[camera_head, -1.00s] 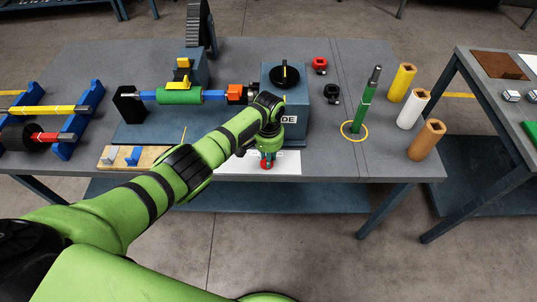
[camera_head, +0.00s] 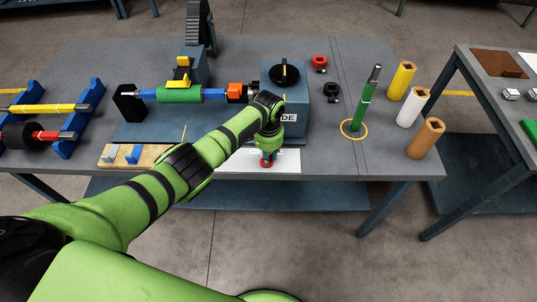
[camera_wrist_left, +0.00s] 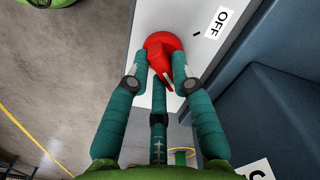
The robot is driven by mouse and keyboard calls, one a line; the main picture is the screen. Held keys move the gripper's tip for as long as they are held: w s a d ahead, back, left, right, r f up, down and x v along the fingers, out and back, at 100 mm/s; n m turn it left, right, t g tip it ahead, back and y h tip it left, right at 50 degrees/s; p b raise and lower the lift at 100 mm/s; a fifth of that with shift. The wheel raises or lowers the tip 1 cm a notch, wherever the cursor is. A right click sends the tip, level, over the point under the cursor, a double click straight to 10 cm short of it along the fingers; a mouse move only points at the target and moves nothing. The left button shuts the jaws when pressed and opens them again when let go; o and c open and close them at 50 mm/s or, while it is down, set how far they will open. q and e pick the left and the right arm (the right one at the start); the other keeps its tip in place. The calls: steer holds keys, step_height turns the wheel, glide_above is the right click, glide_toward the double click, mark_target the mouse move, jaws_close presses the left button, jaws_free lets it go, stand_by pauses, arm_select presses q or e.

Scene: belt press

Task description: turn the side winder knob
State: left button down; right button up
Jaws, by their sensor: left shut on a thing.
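A red knob (camera_head: 267,163) with a raised ridge sits on a white panel at the front edge of the table, below the blue box (camera_head: 292,108). In the left wrist view the red knob (camera_wrist_left: 160,45) is close, and an OFF label (camera_wrist_left: 215,22) is on the white panel (camera_wrist_left: 185,18) beside it. My left gripper (camera_head: 266,154) is at the knob. In the wrist view its teal fingers (camera_wrist_left: 160,72) are on either side of the knob's ridge, shut on it. The fingers hide part of the knob. My right gripper is not in view.
A black knob with a yellow mark (camera_head: 284,74) tops the blue box. A green roll (camera_head: 180,97) on a shaft lies left of it. A green rod (camera_head: 364,103) stands in a yellow ring at right, near yellow, white and brown cylinders. The floor in front is clear.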

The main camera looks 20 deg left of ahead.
arm_select(q)
steer(key=c, duration=1.1)
jaws_free()
steer(key=shift+o, duration=0.2)
step_height(320, 180, up, 12)
